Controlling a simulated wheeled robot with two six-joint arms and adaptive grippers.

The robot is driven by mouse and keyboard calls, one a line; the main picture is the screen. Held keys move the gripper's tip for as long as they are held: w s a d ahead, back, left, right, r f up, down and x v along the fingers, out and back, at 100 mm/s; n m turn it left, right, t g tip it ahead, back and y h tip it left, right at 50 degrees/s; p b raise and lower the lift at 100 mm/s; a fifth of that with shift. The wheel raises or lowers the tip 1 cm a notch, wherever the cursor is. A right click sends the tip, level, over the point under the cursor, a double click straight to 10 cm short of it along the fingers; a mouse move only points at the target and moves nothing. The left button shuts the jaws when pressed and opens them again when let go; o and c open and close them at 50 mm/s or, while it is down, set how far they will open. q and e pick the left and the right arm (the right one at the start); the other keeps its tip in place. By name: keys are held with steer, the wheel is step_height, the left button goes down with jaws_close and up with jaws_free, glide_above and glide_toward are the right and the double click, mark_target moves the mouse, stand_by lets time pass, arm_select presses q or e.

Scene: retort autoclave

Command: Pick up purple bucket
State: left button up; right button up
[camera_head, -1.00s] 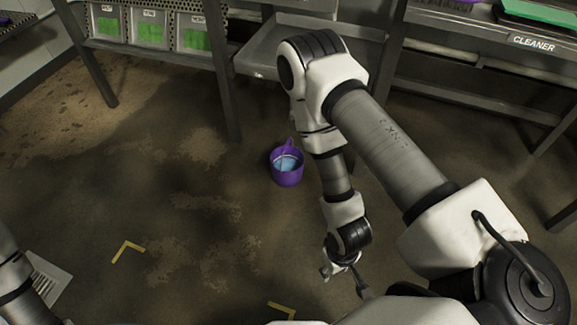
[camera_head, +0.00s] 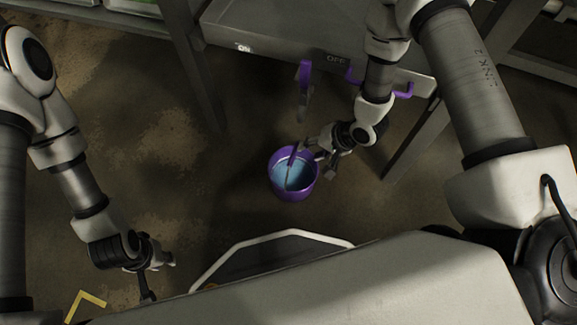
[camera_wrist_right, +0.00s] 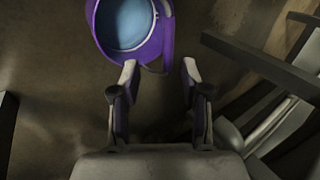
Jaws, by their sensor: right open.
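The purple bucket (camera_head: 293,192) stands upright on the floor, with light blue inside and a handle at its rim. It also shows at the top of the right wrist view (camera_wrist_right: 163,45), partly cut off. My right gripper (camera_head: 322,150) is beside the bucket's upper right rim in the head view. In the right wrist view its two fingers (camera_wrist_right: 159,75) are apart, with the purple handle edge near the gap between their tips; I cannot tell whether they touch it. My left gripper (camera_head: 160,272) is open and empty, low at the left, away from the bucket.
A grey metal table (camera_head: 300,45) with purple hooks on its front edge stands behind the bucket. Its legs rise to the left and right of the bucket. A yellow floor mark (camera_head: 86,303) lies at lower left. The floor left of the bucket is clear.

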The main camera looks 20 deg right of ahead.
mark_target(295, 153)
steer(key=b+x, duration=0.1)
steer(key=x, duration=0.1)
steer(key=b+x, duration=0.2)
steer(key=x, duration=0.1)
steer(key=b+x, duration=0.1)
steer(key=x, duration=0.2)
steer(key=shift+w+a+r, duration=0.2)
steer(key=shift+w+r, duration=0.05)
steer(key=shift+w, duration=0.05)
steer(key=shift+w+a+f+b, duration=0.15)
steer(key=shift+a+f+b, duration=0.1)
steer(key=shift+b, duration=0.15)
arm_select(q)
steer(key=f, duration=0.5)
steer(key=shift+w+f, duration=0.2)
arm_select(e)
steer(key=shift+r, duration=0.15)
jaws_close()
